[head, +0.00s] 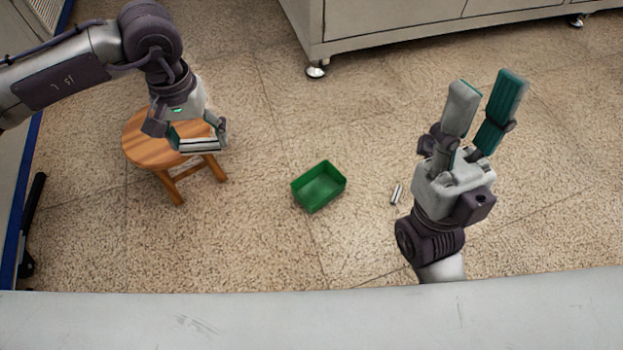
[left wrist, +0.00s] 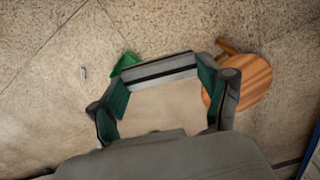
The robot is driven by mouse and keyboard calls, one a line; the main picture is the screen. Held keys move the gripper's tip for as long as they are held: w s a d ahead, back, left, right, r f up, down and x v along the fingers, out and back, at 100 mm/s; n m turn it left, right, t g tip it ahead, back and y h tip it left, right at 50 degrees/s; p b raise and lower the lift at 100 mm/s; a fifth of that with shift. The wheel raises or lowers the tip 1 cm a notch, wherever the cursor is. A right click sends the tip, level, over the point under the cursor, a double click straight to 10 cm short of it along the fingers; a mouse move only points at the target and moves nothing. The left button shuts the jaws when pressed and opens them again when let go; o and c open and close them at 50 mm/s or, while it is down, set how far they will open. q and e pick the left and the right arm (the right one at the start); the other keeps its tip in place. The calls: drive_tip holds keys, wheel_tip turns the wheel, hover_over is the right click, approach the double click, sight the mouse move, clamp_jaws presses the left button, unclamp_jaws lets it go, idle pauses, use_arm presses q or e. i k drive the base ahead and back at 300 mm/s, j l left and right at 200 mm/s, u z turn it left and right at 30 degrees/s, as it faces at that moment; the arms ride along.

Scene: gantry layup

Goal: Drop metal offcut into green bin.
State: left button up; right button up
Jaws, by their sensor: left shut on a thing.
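The green bin (head: 318,187) stands open on the floor in the middle of the head view, and I see nothing inside it. Part of the bin (left wrist: 125,63) also shows in the left wrist view, behind the held piece. My left gripper (head: 198,146) is shut on a metal offcut (left wrist: 160,69), a grey bar with a dark stripe, held across its fingertips. In the head view it is above the stool, left of the bin. A second small metal piece (head: 397,194) lies on the floor right of the bin. My right gripper (head: 484,106) is open and empty, fingers pointing up.
A round wooden stool (head: 140,150) stands at the left under my left gripper. A grey cabinet (head: 400,22) on feet stands at the back. A grey surface (head: 300,315) crosses the front.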

sight(317, 196)
drive_tip(key=i+j+z, duration=0.3)
drive_tip(key=j, duration=0.25)
drive_tip(key=i+j+z, duration=0.2)
drive_tip(key=k+z, duration=0.1)
drive_tip(key=z, duration=0.6)
drive_tip(key=k+j, duration=0.05)
